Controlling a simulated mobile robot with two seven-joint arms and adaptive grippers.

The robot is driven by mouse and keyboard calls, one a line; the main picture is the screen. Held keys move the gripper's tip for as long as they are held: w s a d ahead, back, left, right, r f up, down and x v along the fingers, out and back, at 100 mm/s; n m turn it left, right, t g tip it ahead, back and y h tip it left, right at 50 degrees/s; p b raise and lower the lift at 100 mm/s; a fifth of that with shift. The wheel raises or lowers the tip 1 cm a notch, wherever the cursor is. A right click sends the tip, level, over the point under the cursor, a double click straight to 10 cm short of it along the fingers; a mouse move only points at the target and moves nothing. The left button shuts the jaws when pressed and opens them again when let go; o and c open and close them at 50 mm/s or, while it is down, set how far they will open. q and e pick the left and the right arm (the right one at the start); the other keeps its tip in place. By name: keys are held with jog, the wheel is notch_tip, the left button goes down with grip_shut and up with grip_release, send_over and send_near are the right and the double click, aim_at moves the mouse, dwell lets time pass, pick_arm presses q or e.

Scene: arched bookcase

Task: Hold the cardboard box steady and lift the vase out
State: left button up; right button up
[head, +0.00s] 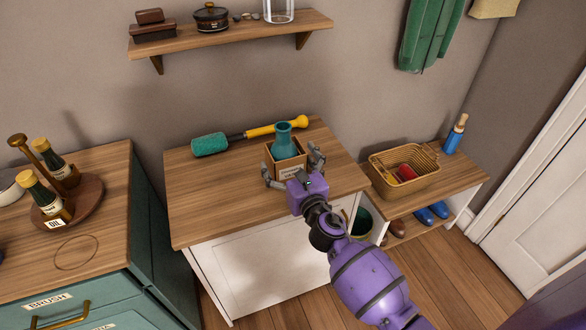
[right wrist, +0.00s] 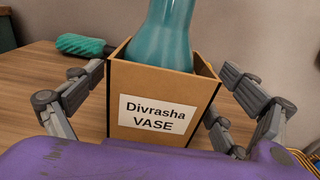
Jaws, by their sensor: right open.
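A teal vase (head: 284,143) stands upright in a small open cardboard box (head: 272,160) on the wooden cabinet top. In the right wrist view the vase (right wrist: 165,38) rises out of the box (right wrist: 124,90), whose front label reads "Divrasha VASE". My right gripper (head: 291,168) is open at the front of the box, with its fingers spread to either side of it. In the right wrist view the fingers flank the box with visible gaps, and nothing is gripped. The vase's lower part is hidden inside the box. My left gripper is not in view.
A green roller (head: 210,144) with a yellow handle lies behind the box on the cabinet top (head: 215,210). A wicker basket (head: 404,178) and a blue bottle (head: 454,137) are on the lower bench at right. The cabinet top's left front is clear. A wall shelf (head: 230,38) hangs above.

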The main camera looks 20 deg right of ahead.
jog(key=shift+w, duration=0.9)
jog(key=shift+c, duration=0.3)
jog(key=c, duration=1.1)
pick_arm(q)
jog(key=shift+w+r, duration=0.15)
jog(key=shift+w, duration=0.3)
pick_arm(e)
jog(key=shift+c, duration=0.4)
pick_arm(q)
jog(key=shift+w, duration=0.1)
